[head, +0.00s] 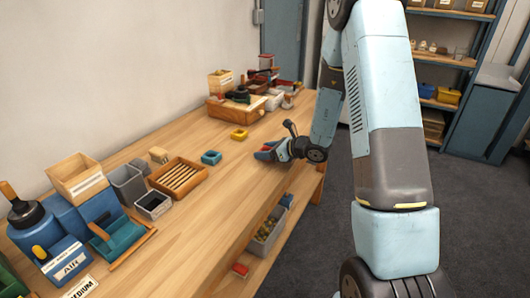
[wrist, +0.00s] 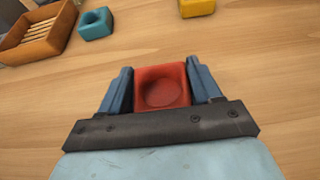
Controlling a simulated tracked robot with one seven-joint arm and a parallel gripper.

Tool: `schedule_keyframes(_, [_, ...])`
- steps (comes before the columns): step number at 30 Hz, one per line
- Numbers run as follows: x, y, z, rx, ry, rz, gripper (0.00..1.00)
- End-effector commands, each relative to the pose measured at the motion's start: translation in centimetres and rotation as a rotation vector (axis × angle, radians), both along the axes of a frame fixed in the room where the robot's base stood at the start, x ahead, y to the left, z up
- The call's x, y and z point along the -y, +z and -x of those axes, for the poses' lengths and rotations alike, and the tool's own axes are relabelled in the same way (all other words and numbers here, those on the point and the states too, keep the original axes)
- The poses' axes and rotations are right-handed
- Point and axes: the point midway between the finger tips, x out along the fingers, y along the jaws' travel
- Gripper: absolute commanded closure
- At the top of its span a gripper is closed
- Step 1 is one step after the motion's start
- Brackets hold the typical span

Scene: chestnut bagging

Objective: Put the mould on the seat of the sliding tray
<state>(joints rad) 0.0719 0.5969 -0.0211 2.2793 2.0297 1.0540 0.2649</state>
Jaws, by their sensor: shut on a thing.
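The mould (wrist: 163,86) is a red square block with a round hollow in its top. My gripper (wrist: 162,72) is shut on it, with one blue finger at each side. In the head view my gripper (head: 266,153) is low over the right part of the bench; I cannot tell whether the mould touches the wood. A teal tray-like part with a wooden front bar (head: 122,241) sits before the blue machine (head: 66,258) at the near left; it looks like the sliding tray. Its seat is not clear at this size.
A teal block (head: 211,157) and a yellow block (head: 239,134), both hollowed, lie on the bench. A slatted wooden tray (head: 203,173), grey bins (head: 127,184) and a wooden box (head: 76,179) stand left. A crowded wooden crate (head: 232,114) is at the back. The bench's middle front is clear.

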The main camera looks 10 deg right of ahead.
Motion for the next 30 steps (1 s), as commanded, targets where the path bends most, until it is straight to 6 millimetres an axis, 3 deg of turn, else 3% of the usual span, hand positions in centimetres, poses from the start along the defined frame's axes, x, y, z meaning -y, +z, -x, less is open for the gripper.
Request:
schedule_keyframes(12, [0.19, -0.74, -0.02, 0.000, -0.002, 0.000, 0.68])
schedule_keyframes(13, [0.18, -0.70, -0.02, 0.001, -0.002, 0.000, 0.34])
schedule_keyframes(18, [0.16, -0.69, -0.02, 0.000, -0.002, 0.000, 0.18])
schedule_keyframes(21, [0.15, -0.68, -0.01, 0.000, -0.002, 0.000, 0.11])
schedule_keyframes(30, [0.25, -0.41, 0.07, 0.000, -0.002, 0.000, 0.11])
